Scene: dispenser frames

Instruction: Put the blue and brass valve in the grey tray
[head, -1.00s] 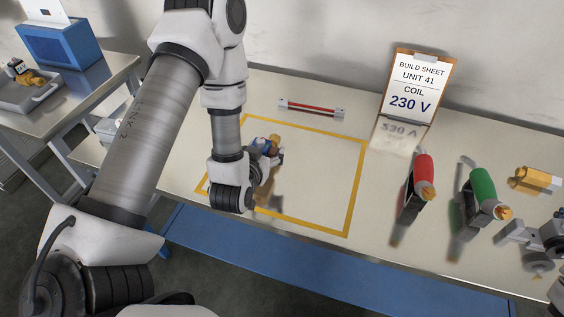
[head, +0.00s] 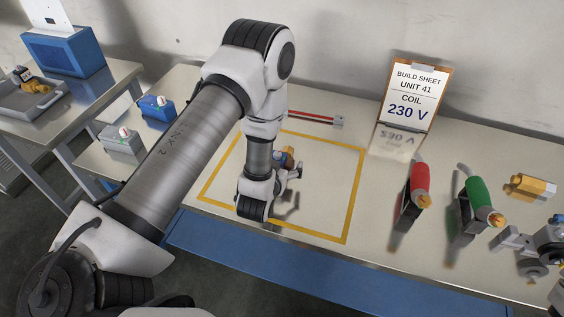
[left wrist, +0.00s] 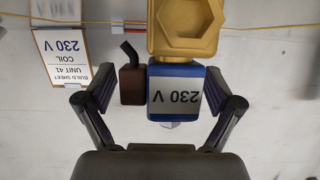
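The blue and brass valve (head: 281,157) is over the yellow-outlined square, partly hidden by my left gripper (head: 288,166). In the left wrist view the valve's blue coil (left wrist: 176,92) reads "230 V" upside down, beside a brown connector block (left wrist: 132,84) and a brass body (left wrist: 184,28). The valve appears held above the table. The grey tray (head: 42,112) is on the side table at far left, holding a brass and dark part (head: 38,85). My right gripper (head: 528,250) looks open and empty at the right edge.
A blue box (head: 157,108) and a grey box (head: 122,145) with buttons stand at the workbench's left end. A clipboard (head: 413,95) reads "COIL 230 V". Red (head: 418,185) and green (head: 482,195) tools and a brass part (head: 530,186) are at right. A large blue box (head: 62,50) stands behind the tray.

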